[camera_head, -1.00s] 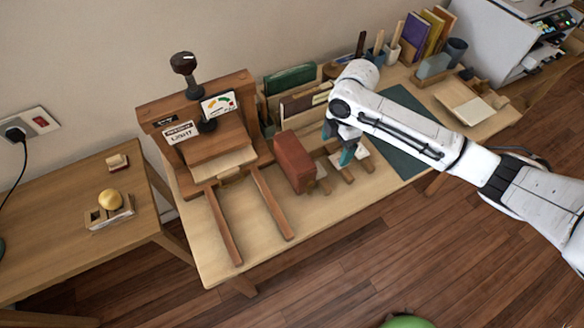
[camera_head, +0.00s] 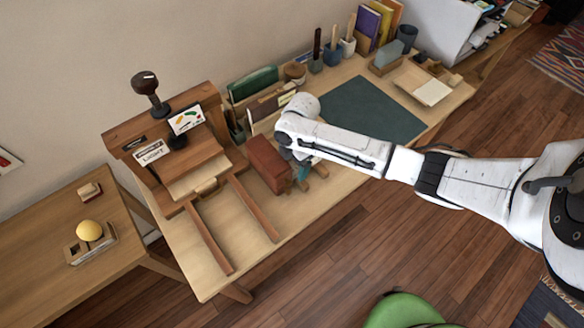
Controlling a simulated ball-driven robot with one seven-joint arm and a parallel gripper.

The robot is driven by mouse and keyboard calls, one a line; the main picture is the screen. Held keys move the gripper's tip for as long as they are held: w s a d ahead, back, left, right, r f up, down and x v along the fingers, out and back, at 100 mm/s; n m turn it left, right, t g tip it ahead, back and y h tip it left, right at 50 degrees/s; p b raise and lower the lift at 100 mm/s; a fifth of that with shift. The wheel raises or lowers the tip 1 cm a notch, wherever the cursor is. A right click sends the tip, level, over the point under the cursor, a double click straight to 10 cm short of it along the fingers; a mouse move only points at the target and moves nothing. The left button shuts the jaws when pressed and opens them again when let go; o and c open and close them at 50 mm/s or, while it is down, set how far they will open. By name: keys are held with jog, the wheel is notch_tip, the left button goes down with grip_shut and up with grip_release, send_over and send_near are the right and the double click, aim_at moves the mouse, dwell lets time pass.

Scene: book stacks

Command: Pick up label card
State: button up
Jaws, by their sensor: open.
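I cannot tell for certain which piece is the label card. A white card reading LIGHT (camera_head: 151,153) is on the front of the wooden press (camera_head: 193,152) at the left of the bench. A white card with a coloured dial (camera_head: 186,120) stands above it to the right. My gripper (camera_head: 303,173) points down just right of the reddish-brown block (camera_head: 267,163), well right of both cards. It is open, with only a little of its teal fingertips showing. My forearm hides what lies beneath and behind it.
Two wooden rails (camera_head: 230,225) run forward from the press. Brushes in cups and upright books (camera_head: 370,22) line the back. A green seat (camera_head: 402,311) stands in front.

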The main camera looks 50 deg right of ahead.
jog(key=shift+f, duration=0.4)
jog(key=shift+f, duration=0.1)
jog(key=c, duration=1.1)
jog(key=shift+r, duration=0.2)
jog(key=shift+c, duration=0.3)
jog(key=shift+r+b, duration=0.3)
jog(key=shift+r, duration=0.3)
jog(key=s+r+b, duration=0.1)
jog(key=s+r, duration=1)
jog(key=s, duration=0.3)
jog(key=shift+a+r+b, duration=0.3)
jog(key=shift+a+b, duration=0.05)
jog(key=shift+a, duration=0.05)
